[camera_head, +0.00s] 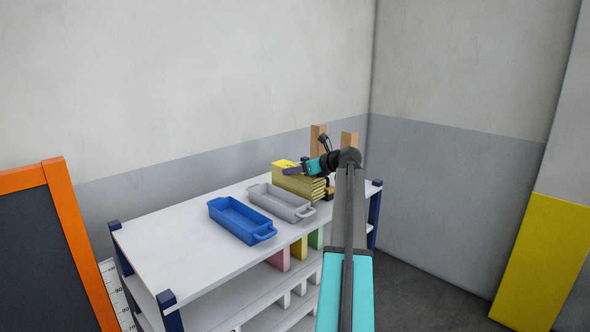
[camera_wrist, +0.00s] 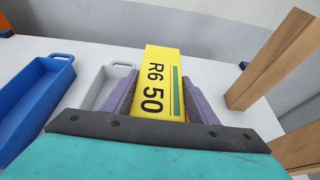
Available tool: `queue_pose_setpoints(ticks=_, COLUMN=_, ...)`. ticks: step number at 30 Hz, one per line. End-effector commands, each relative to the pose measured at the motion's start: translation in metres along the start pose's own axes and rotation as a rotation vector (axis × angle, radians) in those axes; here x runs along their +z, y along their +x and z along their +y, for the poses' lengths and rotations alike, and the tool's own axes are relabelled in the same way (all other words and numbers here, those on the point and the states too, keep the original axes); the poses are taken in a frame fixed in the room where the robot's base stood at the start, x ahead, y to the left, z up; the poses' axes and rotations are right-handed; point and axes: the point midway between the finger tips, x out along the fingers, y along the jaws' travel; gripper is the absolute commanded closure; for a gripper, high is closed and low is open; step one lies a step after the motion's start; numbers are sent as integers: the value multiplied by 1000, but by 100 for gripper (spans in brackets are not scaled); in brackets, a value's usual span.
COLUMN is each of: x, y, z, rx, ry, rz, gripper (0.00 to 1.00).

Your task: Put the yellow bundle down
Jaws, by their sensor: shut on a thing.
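The yellow bundle (camera_head: 299,182) is a block of stacked yellow layers at the back right of the white shelf top (camera_head: 165,224). In the wrist view its yellow top (camera_wrist: 161,85) reads "R6 50" and has a green stripe. My gripper (camera_head: 298,167) is at the bundle, and in the wrist view its two purple fingers (camera_wrist: 161,96) press on both sides of it. The gripper is shut on the bundle. Whether the bundle touches the shelf top cannot be told, as its lower edge is partly hidden.
A grey tray (camera_head: 259,187) lies just left of the bundle, and a blue tray (camera_head: 214,209) lies left of that. Wooden posts (camera_head: 318,139) stand behind and right of the bundle. An orange-framed board (camera_head: 51,172) stands at the far left. The shelf top's left end is clear.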

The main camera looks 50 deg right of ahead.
Motion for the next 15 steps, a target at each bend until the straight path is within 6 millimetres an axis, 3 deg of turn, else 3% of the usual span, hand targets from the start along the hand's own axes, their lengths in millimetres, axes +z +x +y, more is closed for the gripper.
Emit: queue_pose_setpoints(ticks=15, x=-28, y=11, z=-1, rx=-2, ry=0, rz=-5, gripper=100)
